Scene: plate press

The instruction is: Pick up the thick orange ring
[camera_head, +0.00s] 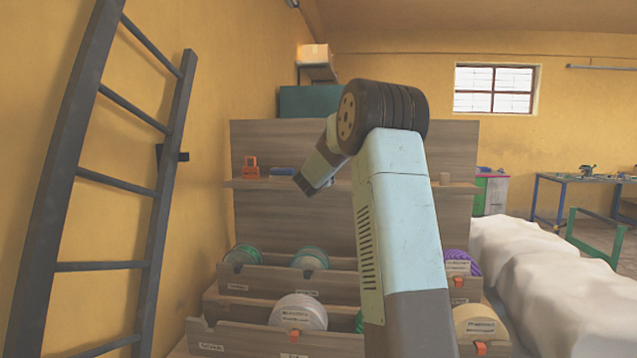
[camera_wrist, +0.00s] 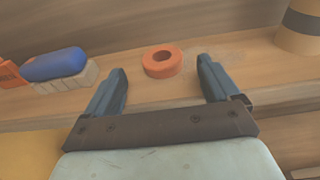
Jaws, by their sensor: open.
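The thick orange ring (camera_wrist: 162,61) lies flat on a wooden shelf in the wrist view, with its hole facing up. My gripper (camera_wrist: 166,72) is open and empty, with one finger to the left of the ring and one to the right, both nearer the camera than the ring. I cannot tell the exact height of the fingers over the shelf. In the head view the ring is hidden behind my arm.
On the shelf (camera_wrist: 130,95), a blue object (camera_wrist: 55,64) on a pale ribbed base lies left of the ring. A tan cylinder with a dark band (camera_wrist: 300,27) stands at the right. An orange object (camera_head: 250,167) sits at the shelf's left end. A ladder (camera_head: 120,170) stands left.

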